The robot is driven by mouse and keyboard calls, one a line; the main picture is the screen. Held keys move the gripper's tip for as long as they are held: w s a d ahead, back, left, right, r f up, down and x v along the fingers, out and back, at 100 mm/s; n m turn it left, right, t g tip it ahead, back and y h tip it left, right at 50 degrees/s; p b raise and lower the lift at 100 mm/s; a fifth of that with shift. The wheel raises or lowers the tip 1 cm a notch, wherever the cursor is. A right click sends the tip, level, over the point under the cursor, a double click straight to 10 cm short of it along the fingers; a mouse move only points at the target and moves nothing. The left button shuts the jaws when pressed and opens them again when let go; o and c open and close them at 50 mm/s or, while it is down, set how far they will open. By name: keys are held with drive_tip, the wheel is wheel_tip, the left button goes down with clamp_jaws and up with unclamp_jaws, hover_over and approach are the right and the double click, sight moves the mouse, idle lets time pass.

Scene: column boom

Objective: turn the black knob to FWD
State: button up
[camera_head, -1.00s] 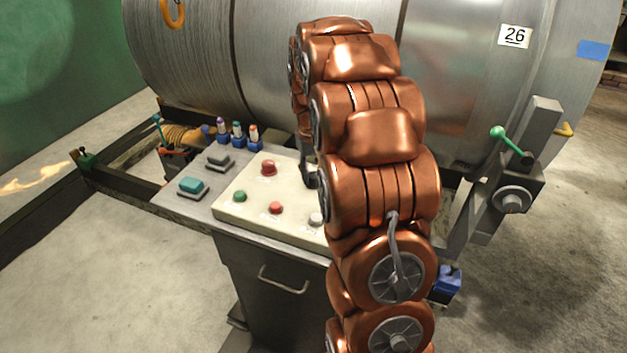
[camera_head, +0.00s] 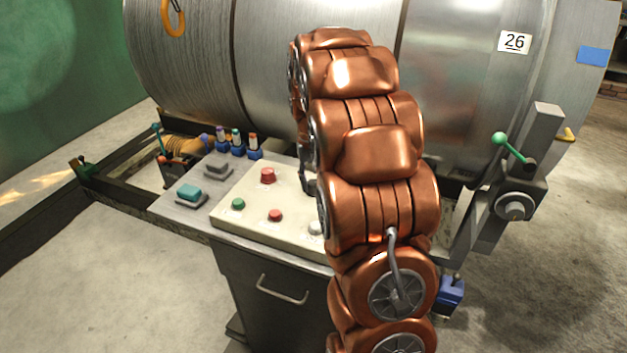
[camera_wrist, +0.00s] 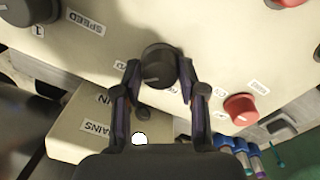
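The black knob (camera_wrist: 158,66) sits on the cream panel in the wrist view, with a pale mark on its top. Small white labels stand around it, too small to read surely. My gripper (camera_wrist: 160,72) is at the knob, one dark finger on each side. Narrow gaps seem to show between fingers and knob, so it looks open around it; contact is not clear. In the head view my copper arm hides the knob, and only a dark bit of my gripper (camera_head: 308,184) shows beside the arm, low over the cream panel (camera_head: 250,207).
In the wrist view a larger dark knob (camera_wrist: 32,8) by a SPEED label and a red button (camera_wrist: 241,109) flank the black knob. The head view shows red (camera_head: 267,175) and green (camera_head: 238,204) buttons, a teal switch (camera_head: 189,192), and a big steel drum (camera_head: 270,65) close behind the console.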

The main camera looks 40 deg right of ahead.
sight(312, 183)
drive_tip(key=o, duration=0.3)
drive_tip(key=shift+r, duration=0.1)
drive_tip(key=r, duration=1.2)
drive_tip(key=shift+w+a, duration=0.15)
drive_tip(key=shift+a, duration=0.05)
drive_tip(key=shift+a+f, duration=0.1)
drive_tip(key=s+a+n+p, duration=0.1)
drive_tip(key=s+a+n, duration=0.2)
drive_tip(key=s+a, duration=1.15)
drive_tip(key=s+a+f, duration=0.2)
drive_tip(key=s+a, duration=0.1)
drive_tip(key=s, duration=0.2)
drive_tip(key=s+a+f+n+g+p, duration=0.1)
drive_tip(key=s+a+f, duration=0.1)
drive_tip(key=s, duration=0.4)
drive_tip(key=s+a+f+n, duration=0.1)
drive_tip(key=s+a+f, duration=0.2)
drive_tip(key=s, duration=0.2)
drive_tip(key=shift+s+a+g, duration=0.15)
drive_tip(key=shift+a+g, duration=0.15)
drive_tip(key=shift+a, duration=0.1)
